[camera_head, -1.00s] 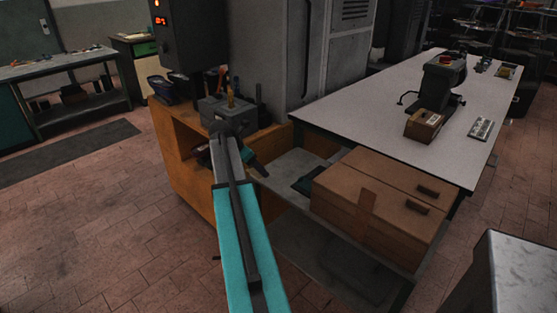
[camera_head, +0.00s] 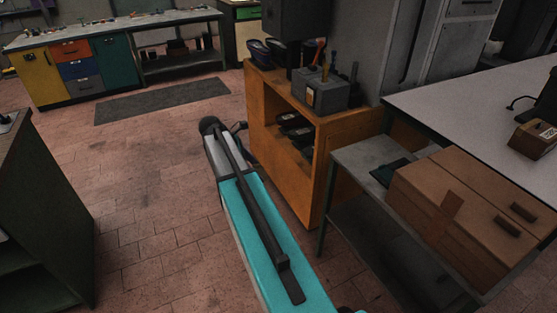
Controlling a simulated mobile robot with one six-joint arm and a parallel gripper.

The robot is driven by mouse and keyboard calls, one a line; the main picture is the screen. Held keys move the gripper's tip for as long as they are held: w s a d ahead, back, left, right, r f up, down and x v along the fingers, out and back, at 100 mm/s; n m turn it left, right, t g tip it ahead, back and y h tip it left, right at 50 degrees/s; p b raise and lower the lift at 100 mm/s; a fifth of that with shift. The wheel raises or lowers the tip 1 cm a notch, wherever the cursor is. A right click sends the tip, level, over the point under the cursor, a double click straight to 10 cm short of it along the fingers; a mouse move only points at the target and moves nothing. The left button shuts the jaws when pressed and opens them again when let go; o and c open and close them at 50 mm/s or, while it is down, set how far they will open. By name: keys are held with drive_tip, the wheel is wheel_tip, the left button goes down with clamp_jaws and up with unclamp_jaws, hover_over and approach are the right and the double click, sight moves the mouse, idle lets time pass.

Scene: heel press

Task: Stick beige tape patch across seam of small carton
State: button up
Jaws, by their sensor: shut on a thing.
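A small brown carton (camera_head: 534,139) sits on the pale table at the right edge, with a light label on it. Its seam is too small to make out. No loose beige tape patch can be made out. My arm, teal with a grey end, reaches away from me up the middle, over the floor left of the orange cabinet. My gripper and whatever it may hold are hidden beyond the arm's far end; only a small dark part shows beside it.
A large brown carton (camera_head: 475,215) with a brown tape strip stands on a low grey side table (camera_head: 358,160). The orange cabinet (camera_head: 317,150) carries a grey box (camera_head: 321,96) with tools. A dark bench stands at left. The floor (camera_head: 150,220) between is clear.

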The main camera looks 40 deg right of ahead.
drive_tip(key=a+f+m, duration=0.1)
drive_tip(key=a+f, duration=0.2)
drive_tip(key=a, duration=3)
drive_tip(key=shift+s+a+f+m+g, duration=0.2)
drive_tip(key=shift+s+m+g, duration=0.1)
drive_tip(key=shift+s+g, duration=0.1)
